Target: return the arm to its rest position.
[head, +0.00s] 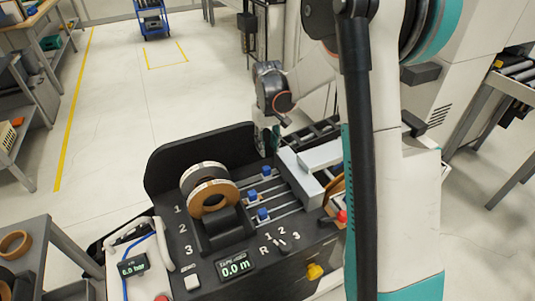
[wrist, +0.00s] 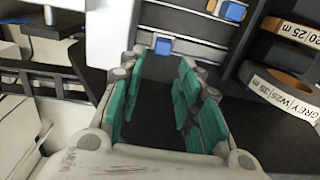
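My arm reaches down over the edge banding machine (head: 200,145) in the head view. My gripper (head: 273,142) hangs beside the machine's back panel, beyond the blue blocks and left of the light grey housing. In the wrist view my gripper (wrist: 158,85) has its teal finger pads well apart, with only dark surface between them. It is open and empty. Part of the machine is hidden behind my arm in the head view.
Tape rolls (head: 208,187) stand on the machine. Blue blocks (head: 263,214) sit on rails close to my gripper. A grey table with a tape roll (head: 15,243) is at lower left. A blue cart (head: 152,20) stands far back. The floor (head: 120,105) at left is clear.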

